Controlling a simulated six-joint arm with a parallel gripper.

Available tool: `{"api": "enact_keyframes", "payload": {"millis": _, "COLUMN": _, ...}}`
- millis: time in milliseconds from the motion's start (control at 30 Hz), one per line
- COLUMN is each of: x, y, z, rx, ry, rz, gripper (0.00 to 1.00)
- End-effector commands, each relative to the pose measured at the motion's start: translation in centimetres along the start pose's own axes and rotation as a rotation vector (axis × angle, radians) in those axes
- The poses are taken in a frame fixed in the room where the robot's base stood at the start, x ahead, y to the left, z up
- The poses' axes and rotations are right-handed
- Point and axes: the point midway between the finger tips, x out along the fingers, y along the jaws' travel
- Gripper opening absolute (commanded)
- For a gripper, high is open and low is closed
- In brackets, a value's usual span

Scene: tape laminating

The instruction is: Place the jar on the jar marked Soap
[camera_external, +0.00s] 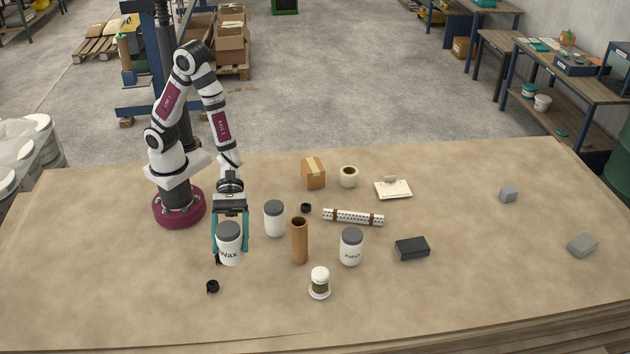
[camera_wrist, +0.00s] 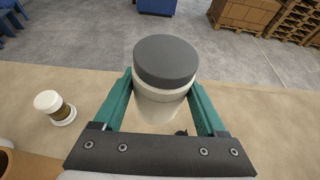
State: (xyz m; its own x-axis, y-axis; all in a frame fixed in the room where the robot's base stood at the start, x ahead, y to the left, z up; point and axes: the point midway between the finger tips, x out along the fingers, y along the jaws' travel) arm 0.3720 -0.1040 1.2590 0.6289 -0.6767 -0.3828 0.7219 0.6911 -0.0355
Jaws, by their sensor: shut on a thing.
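My gripper (camera_external: 231,240) is shut on a white jar (camera_external: 230,246) with a grey lid and the label "Wax". In the wrist view this jar (camera_wrist: 165,75) stands upright between the teal fingers of my gripper (camera_wrist: 165,95). I cannot tell whether its base touches the table. A similar white jar (camera_external: 274,220) with a grey lid stands to the right and farther back, showing no readable label. Another such jar (camera_external: 351,249) stands farther right; its label is too small to read surely. I cannot read "Soap" on any jar.
A brown cardboard tube (camera_external: 299,242) stands between the two free jars. A small brown, white-lidded container (camera_external: 320,281) is at the front. A black cap (camera_external: 213,287) lies in front of my gripper.

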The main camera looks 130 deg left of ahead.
Motion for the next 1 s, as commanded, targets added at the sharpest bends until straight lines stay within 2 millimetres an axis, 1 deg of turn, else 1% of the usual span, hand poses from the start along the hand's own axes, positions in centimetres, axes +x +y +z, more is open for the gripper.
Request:
{"api": "enact_keyframes", "payload": {"millis": 33, "x": -1.7, "y": 2.1, "z": 0.5, "rx": -0.003, "ry": -0.004, "rz": 0.029, "gripper": 0.0}}
{"api": "enact_keyframes", "payload": {"millis": 67, "x": -2.8, "y": 3.2, "z": 0.6, "rx": -0.006, "ry": -0.004, "rz": 0.039, "gripper": 0.0}}
{"api": "enact_keyframes", "payload": {"millis": 100, "x": -4.4, "y": 4.5, "z": 0.7, "rx": -0.013, "ry": -0.003, "rz": 0.052, "gripper": 0.0}}
{"api": "enact_keyframes", "payload": {"millis": 167, "x": -7.2, "y": 6.5, "z": 0.6, "rx": -0.022, "ry": -0.003, "rz": 0.074, "gripper": 0.0}}
{"api": "enact_keyframes", "payload": {"millis": 200, "x": -9.2, "y": 7.6, "z": 0.4, "rx": -0.027, "ry": -0.003, "rz": 0.088, "gripper": 0.0}}
{"api": "enact_keyframes", "payload": {"millis": 233, "x": -10.8, "y": 8.3, "z": 0.1, "rx": -0.032, "ry": -0.003, "rz": 0.097, "gripper": 0.0}}
{"api": "enact_keyframes", "payload": {"millis": 267, "x": -12.3, "y": 9.0, "z": -0.2, "rx": -0.038, "ry": -0.003, "rz": 0.107, "gripper": 0.0}}
{"api": "enact_keyframes", "payload": {"millis": 300, "x": -14.3, "y": 9.6, "z": -0.7, "rx": -0.044, "ry": -0.003, "rz": 0.12, "gripper": 0.0}}
{"api": "enact_keyframes", "payload": {"millis": 400, "x": -18.6, "y": 10.4, "z": -1.9, "rx": -0.057, "ry": -0.004, "rz": 0.145, "gripper": 0.0}}
{"api": "enact_keyframes", "payload": {"millis": 500, "x": -21.1, "y": 10.5, "z": -2.8, "rx": -0.065, "ry": -0.005, "rz": 0.161, "gripper": 0.0}}
{"api": "enact_keyframes", "payload": {"millis": 567, "x": -21.7, "y": 10.5, "z": -3.5, "rx": -0.069, "ry": -0.005, "rz": 0.164, "gripper": 0.0}}
{"api": "enact_keyframes", "payload": {"millis": 600, "x": -21.7, "y": 10.5, "z": -4.2, "rx": -0.072, "ry": -0.007, "rz": 0.165, "gripper": 0.0}}
{"api": "enact_keyframes", "payload": {"millis": 900, "x": -19.4, "y": 10.7, "z": -10.0, "rx": -0.072, "ry": -0.008, "rz": 0.163, "gripper": 0.0}}
{"api": "enact_keyframes", "payload": {"millis": 1000, "x": -19.1, "y": 10.7, "z": -10.7, "rx": -0.068, "ry": -0.006, "rz": 0.165, "gripper": 0.0}}
